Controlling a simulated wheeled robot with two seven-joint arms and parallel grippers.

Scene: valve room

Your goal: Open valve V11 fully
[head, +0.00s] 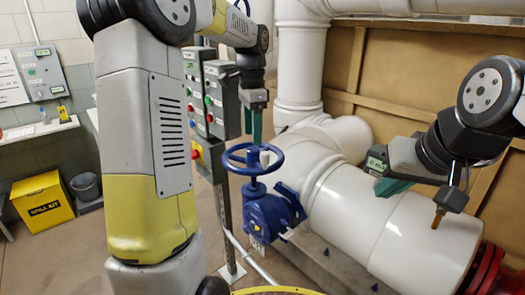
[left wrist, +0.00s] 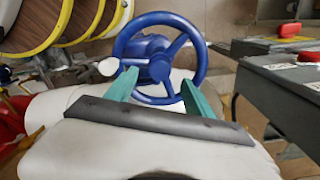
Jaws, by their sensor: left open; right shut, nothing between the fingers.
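A blue valve (head: 272,212) with a blue handwheel (head: 273,171) stands beside the white pipe. Its label is too small to read, so I cannot tell if it is V11. My left gripper (head: 254,136) points down just above the handwheel, its teal fingers open and empty. In the left wrist view the handwheel (left wrist: 197,50) lies ahead of the left gripper (left wrist: 158,80), with the fingertips overlapping its near rim. I cannot tell whether they touch it. My right gripper (head: 384,187) is shut and empty over the white pipe, away from the valve.
A large white pipe (head: 352,205) runs behind and right of the valve. Grey control boxes (head: 219,98) with buttons stand behind it on a post, close to my left gripper. A yellow spill kit box (head: 43,200) and grey bucket (head: 86,186) are on the floor at left.

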